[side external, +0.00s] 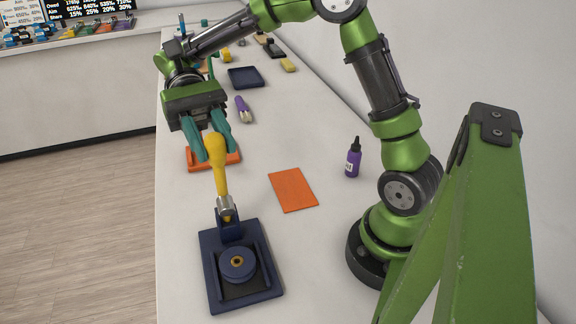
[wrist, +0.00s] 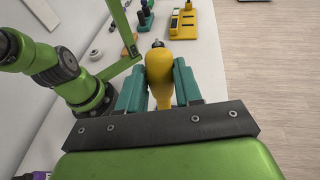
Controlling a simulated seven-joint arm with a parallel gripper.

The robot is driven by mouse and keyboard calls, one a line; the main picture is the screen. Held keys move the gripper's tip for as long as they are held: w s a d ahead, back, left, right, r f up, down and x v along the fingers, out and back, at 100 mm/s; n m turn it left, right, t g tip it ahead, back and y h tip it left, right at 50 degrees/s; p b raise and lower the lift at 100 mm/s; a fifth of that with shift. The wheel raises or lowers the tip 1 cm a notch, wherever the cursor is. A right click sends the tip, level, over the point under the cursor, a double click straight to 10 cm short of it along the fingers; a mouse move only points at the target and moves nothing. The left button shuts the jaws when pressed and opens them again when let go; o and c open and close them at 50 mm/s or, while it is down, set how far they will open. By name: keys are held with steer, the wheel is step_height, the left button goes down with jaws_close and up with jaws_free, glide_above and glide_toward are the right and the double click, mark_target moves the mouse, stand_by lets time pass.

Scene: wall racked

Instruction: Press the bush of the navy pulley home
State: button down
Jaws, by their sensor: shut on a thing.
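The navy pulley (side external: 232,272) lies flat in a navy tray (side external: 212,282) at the front of the bench in the side view. A brass-coloured bush (side external: 238,261) shows at its centre; its exact depth is too small to tell. My gripper (side external: 215,153) is shut on the bulbous yellow handle of a tool (side external: 217,165), which points down with a metal collar and small yellowish tip. The tip is at a navy block (side external: 235,229) at the tray's back edge, behind the pulley; I cannot tell whether it is inside it. The wrist view shows the handle (wrist: 160,78) between the teal fingers.
An orange mat (side external: 293,191) lies right of the tool, with a purple bottle (side external: 353,158) beyond it. An orange tray (side external: 232,158) sits behind the gripper. A purple-handled item (side external: 243,109) and dark blue tray (side external: 245,77) are farther back. The bench's left edge is close to the tray.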

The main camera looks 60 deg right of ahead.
steer(key=shift+w+d+r+g, duration=0.1)
steer(key=shift+w+d+g, duration=0.2)
steer(key=shift+w+d, duration=0.2)
steer(key=shift+a, duration=0.1)
steer(key=c, duration=0.8)
jaws_free()
steer(key=shift+o, duration=0.2)
steer(key=shift+w, duration=0.1)
steer(key=v, duration=0.7)
steer(key=shift+d, duration=0.25)
